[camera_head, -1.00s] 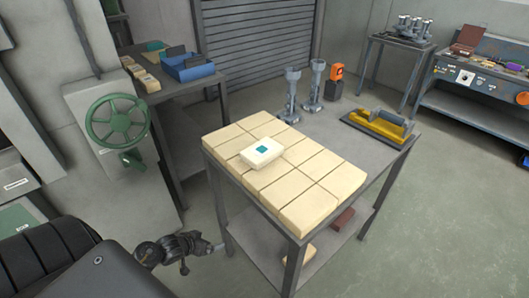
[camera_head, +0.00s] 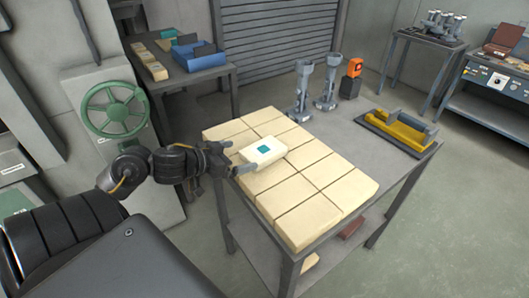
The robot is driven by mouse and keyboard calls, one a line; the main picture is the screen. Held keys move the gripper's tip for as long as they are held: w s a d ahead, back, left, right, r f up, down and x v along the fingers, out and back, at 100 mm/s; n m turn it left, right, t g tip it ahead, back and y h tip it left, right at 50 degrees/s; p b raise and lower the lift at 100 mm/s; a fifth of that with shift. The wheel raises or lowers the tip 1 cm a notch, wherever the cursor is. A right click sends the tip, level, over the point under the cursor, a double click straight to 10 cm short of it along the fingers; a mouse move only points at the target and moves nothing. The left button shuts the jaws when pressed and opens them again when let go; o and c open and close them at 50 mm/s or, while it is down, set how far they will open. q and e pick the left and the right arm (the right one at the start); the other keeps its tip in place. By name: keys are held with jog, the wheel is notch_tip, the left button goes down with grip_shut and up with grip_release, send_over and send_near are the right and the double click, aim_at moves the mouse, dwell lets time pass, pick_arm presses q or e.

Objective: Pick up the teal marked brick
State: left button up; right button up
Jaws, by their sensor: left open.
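The teal marked brick (camera_head: 268,153) is a cream block with a teal square on top. It lies on the layer of larger cream bricks (camera_head: 318,175) that covers the left part of the grey table (camera_head: 348,135). My left gripper (camera_head: 238,158) is open at the brick's left end, with its fingers pointing right toward it. I cannot tell whether the fingers touch the brick or reach around it. My right gripper is not in view.
Two grey metal stands (camera_head: 302,90) and an orange device (camera_head: 352,78) stand at the table's back. A yellow tool (camera_head: 400,130) lies on the right. A green handwheel (camera_head: 114,110) is on the left wall, near a blue tray (camera_head: 195,62).

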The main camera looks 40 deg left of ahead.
aim_at(258, 152)
pick_arm(q)
jog(key=x, duration=0.3)
jog(key=shift+w+a+f, duration=0.1)
jog(key=shift+w+f, duration=0.15)
jog(key=shift+w, duration=0.25)
jog(key=shift+s, duration=0.1)
jog(key=shift+d, duration=0.2)
jog(key=x, duration=0.5)
jog(key=shift+d+f, duration=0.1)
jog(key=shift+d, duration=0.1)
jog(key=shift+c, duration=0.6)
jog(key=c, duration=1.1)
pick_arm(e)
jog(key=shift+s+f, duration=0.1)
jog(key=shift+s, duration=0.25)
